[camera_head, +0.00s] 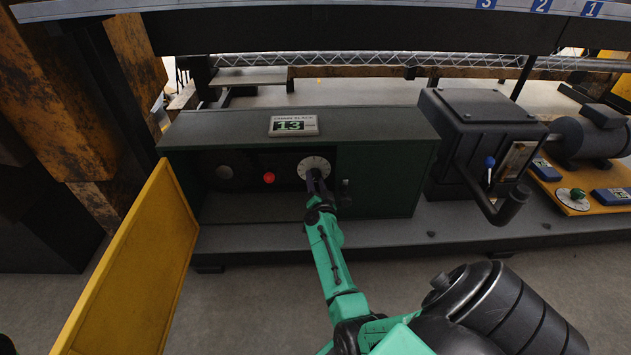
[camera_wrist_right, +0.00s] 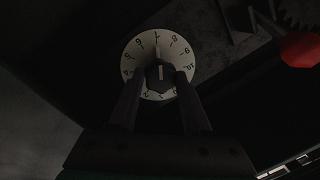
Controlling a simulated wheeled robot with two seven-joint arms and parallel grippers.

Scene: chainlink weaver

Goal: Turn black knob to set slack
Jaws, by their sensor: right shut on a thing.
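The black knob (camera_wrist_right: 160,74) sits at the middle of a round white dial (camera_head: 314,164) with printed numbers, inside the open green cabinet (camera_head: 378,125). The dial also shows in the right wrist view (camera_wrist_right: 158,42), with a pale line on the knob. My right gripper (camera_head: 316,178) reaches into the cabinet at the dial. In the right wrist view its two fingers (camera_wrist_right: 160,84) are on either side of the knob, shut on it. The knob is mostly hidden by the gripper in the head view. A display (camera_head: 292,125) on the cabinet top reads 13. My left gripper is out of view.
A red button (camera_head: 269,178) is left of the dial. A yellow door (camera_head: 135,270) stands open at the cabinet's left. A black machine box (camera_head: 480,130) with a blue-tipped lever and a crank stands to the right.

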